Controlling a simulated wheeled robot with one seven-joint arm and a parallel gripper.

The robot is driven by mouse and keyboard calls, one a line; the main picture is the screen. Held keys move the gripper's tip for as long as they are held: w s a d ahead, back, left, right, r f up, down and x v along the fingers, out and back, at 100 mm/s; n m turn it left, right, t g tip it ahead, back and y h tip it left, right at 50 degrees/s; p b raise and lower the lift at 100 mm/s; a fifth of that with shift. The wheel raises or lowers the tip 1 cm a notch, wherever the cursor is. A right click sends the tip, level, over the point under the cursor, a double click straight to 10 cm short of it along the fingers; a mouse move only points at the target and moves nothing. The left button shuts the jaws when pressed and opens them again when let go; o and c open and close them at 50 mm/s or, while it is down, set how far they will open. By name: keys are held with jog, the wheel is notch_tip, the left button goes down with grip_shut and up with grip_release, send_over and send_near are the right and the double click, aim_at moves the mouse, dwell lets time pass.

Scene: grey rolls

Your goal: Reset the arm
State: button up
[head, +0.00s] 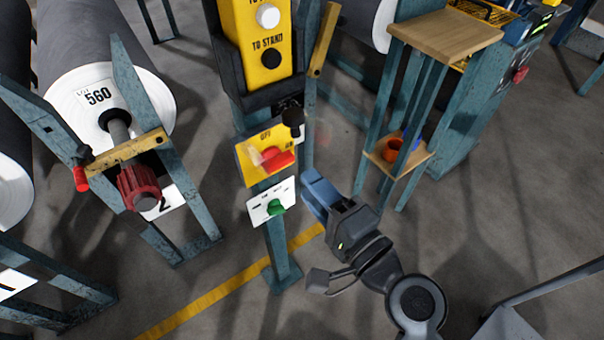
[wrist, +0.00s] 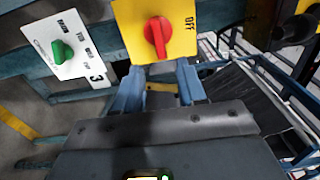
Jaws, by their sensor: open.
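My gripper (head: 312,188) is in the middle of the head view, to the right of a post with switch panels. Its blue fingers also show in the wrist view (wrist: 161,82), spread apart with nothing between them. A yellow panel (head: 247,166) marked OFF carries a red rotary switch (head: 278,158), which also shows in the wrist view (wrist: 157,36) just beyond the fingertips. A white panel (head: 262,205) with a green knob (head: 276,207) sits below it. I cannot tell whether the fingers touch either panel. My arm reaches in from the lower right.
A yellow box with buttons (head: 250,30) tops the post. A grey roll on a stand (head: 160,95) is at left. A wooden-shelved stand (head: 445,32) is at right, with an orange item (head: 392,150) on its lower shelf. The floor at lower right is mostly clear.

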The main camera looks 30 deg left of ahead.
jog(key=shift+v, duration=0.85)
jog(key=s+d+f+t+h+p, duration=0.1)
jog(key=s+d+f+t+h, duration=0.1)
jog(key=s+d+h, duration=0.35)
jog(key=s+d+f+m+t+h+p, duration=0.1)
jog(key=s+d+f+t+h, duration=0.1)
jog(key=d, duration=0.7)
jog(key=s+d+f+t+h+p, duration=0.2)
jog(key=s+d+h, duration=0.15)
jog(key=d, duration=0.35)
jog(key=s+d+r+n+t+h+p, duration=0.1)
jog(key=s+d+r+n+h, duration=0.4)
jog(key=s+d+r, duration=0.8)
jog(key=s+r+p, duration=0.1)
jog(key=s+r, duration=0.1)
jog(key=s, duration=0.1)
jog(key=shift+r+n+t+h+p, duration=0.3)
jog(key=shift+r+n+t+p, duration=0.05)
jog(key=shift+n+t, duration=0.05)
